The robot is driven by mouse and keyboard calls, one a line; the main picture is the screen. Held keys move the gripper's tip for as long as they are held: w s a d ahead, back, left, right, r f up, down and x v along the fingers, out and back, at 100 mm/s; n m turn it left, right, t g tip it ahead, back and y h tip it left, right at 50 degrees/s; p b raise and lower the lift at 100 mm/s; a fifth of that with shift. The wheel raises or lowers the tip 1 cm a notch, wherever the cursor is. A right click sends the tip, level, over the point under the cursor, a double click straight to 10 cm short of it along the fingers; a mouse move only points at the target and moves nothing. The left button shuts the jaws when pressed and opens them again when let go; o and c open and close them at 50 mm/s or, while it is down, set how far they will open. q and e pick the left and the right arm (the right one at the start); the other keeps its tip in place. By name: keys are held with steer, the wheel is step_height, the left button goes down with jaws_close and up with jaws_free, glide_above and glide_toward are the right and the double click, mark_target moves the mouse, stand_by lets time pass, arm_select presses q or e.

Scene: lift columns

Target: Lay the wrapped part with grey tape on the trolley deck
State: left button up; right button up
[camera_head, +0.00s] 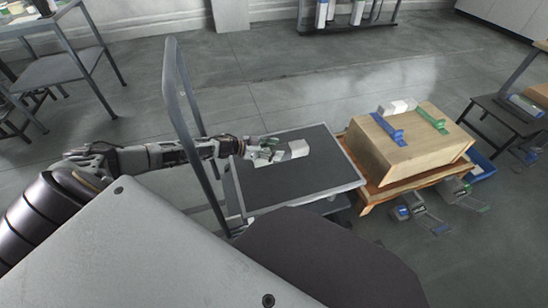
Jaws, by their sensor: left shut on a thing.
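My left gripper (274,152) reaches in from the left, past the trolley's handle, over the trolley deck (322,172). It is shut on a small white wrapped part (298,148), which sticks out to the right of the fingers. The fingers cover its left end, and grey tape on it is too small to make out. I cannot tell whether the part touches the dark deck or is just above it. My right gripper is not in view.
The trolley's grey upright handle (183,110) stands at the deck's left end. Right of the deck, a wooden box (420,150) carries a white piece (398,106), a blue piece (392,131) and a green piece (432,119). The deck's right part is clear.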

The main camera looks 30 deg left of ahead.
arm_select(q)
steer(key=shift+f+b, duration=1.25)
steer(key=shift+f, duration=1)
steer(key=shift+f, duration=0.1)
steer(key=o, duration=1.4)
steer(key=shift+o, duration=0.2)
steer(key=shift+f, duration=0.1)
